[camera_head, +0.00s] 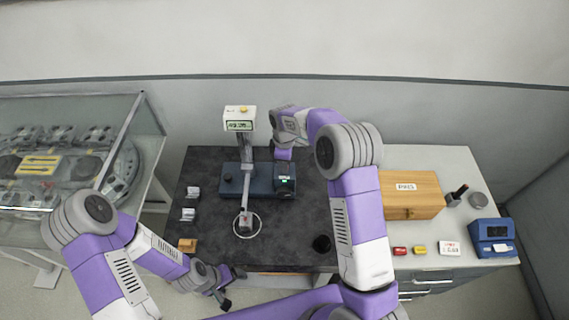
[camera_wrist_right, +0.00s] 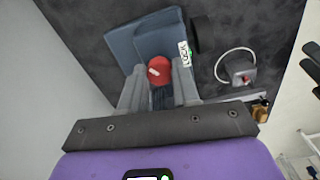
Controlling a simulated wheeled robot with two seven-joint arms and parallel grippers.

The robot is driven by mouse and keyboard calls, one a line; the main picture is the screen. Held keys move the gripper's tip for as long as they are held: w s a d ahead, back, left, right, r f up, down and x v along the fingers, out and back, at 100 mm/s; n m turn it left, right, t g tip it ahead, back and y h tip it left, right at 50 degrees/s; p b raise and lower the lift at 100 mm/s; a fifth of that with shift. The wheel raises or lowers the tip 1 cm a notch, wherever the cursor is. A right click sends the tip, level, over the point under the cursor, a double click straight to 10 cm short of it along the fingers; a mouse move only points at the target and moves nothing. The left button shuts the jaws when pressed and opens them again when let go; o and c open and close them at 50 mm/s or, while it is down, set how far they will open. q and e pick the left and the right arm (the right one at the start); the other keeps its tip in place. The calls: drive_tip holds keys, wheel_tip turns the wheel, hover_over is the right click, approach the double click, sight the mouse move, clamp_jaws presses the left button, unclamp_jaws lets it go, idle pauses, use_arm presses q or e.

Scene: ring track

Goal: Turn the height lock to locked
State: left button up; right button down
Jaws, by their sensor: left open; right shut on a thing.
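The height lock is a red round knob (camera_wrist_right: 159,69) with a white mark, seen in the right wrist view on the blue-grey gauge base (camera_wrist_right: 139,45). A white label (camera_wrist_right: 185,54) sits beside the knob. My right gripper (camera_wrist_right: 160,92) is shut on the knob, with a finger on each side. In the head view, my right gripper (camera_head: 284,155) is at the back right of the gauge base (camera_head: 259,181) and hides the knob. The gauge has a white display head (camera_head: 240,119). My left gripper (camera_head: 228,286) is open and empty at the table's front edge.
A thin ring (camera_head: 258,222) lies around the gauge arm's tip on the dark tabletop (camera_head: 295,235). Small labelled blocks (camera_head: 189,214) stand at the left. A wooden box (camera_head: 411,190) and a blue device (camera_head: 494,238) are on the right counter. A glass case (camera_head: 140,150) stands left.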

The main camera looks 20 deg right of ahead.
drive_tip(key=m, duration=0.3)
drive_tip(key=shift+m+b, duration=0.35)
drive_tip(key=shift+m, duration=0.05)
drive_tip(key=shift+r+m, duration=0.1)
drive_tip(key=shift+m, duration=1.7)
drive_tip(key=shift+b, duration=0.3)
drive_tip(key=c, duration=0.8)
unclamp_jaws()
wheel_tip(320, 180, up, 8)
drive_tip(key=shift+f, duration=0.25)
